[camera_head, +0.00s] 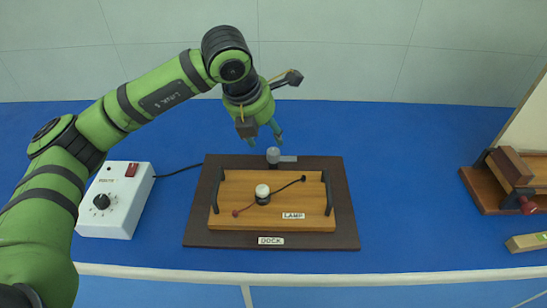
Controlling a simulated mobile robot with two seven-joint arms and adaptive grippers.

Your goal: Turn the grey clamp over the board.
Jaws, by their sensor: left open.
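The grey clamp (274,156) stands on the dark brown dock (200,235) behind the middle of the wooden lamp board (235,218). Its short arm points right, roughly along the board's back edge. The board lies on the dock, with a white bulb (262,190) in its middle, a "LAMP" label and dark handles at its left and right ends. My left gripper (266,141) hangs just behind and above the clamp, fingers pointing down, open and seemingly empty. Whether a finger touches the clamp cannot be told. My right gripper is not in view.
A white control box (118,205) with a dark knob and red switch stands left of the dock, its cable running behind. A wooden device (508,172) stands at the far right, with a small light block (527,242) near the front edge. The blue bench between is clear.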

